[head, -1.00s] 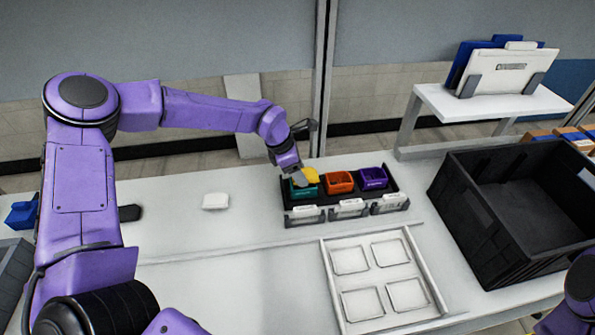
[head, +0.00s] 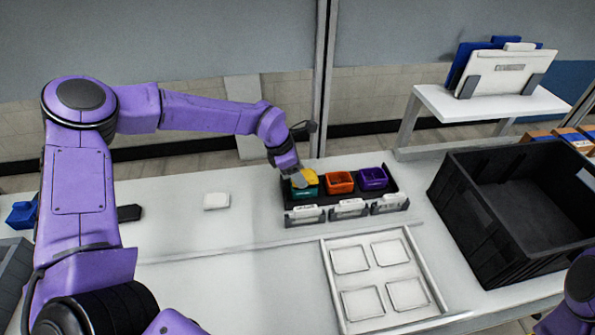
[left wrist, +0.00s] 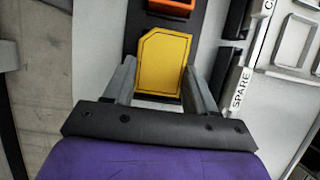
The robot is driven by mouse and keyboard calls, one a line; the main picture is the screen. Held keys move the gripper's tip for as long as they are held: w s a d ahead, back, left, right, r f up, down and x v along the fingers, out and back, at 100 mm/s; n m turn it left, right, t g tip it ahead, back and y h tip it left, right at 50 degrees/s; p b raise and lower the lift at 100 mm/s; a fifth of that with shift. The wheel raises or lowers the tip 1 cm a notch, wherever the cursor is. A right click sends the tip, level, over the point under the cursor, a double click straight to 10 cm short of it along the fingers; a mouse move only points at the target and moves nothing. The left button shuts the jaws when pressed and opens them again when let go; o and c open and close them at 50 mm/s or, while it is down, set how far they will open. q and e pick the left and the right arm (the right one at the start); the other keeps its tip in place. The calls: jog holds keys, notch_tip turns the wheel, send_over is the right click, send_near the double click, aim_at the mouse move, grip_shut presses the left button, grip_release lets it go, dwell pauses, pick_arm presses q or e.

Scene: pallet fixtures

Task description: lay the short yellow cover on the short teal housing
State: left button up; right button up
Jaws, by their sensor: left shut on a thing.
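The yellow cover (head: 311,175) is at the top of the short teal housing (head: 306,191), in the left slot of a black rack. In the left wrist view the yellow cover (left wrist: 163,62) is a flat plate with cut corners, between my two fingers. My left gripper (head: 299,180) is shut on it, reaching in from the left. The teal housing's front shows below the cover in the head view; the cover hides it in the wrist view. I cannot tell whether the cover rests fully on the housing. My right gripper is out of view.
An orange housing (head: 340,181) and a purple housing (head: 372,178) stand to the right in the rack (head: 398,187). White labels line its front. A white tray (head: 327,262), a black crate (head: 462,232) and a white block (head: 216,201) are nearby.

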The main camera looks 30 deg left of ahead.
pick_arm(q)
jog(key=shift+f+b, duration=0.45)
jog(key=shift+f, duration=0.15)
jog(key=o, duration=1.1)
jog(key=b+v, duration=0.1)
jog(key=v, duration=0.9)
jog(key=shift+s+a+r+b, duration=0.1)
jog(key=shift+s+r+b, duration=0.1)
jog(key=shift+b, duration=0.2)
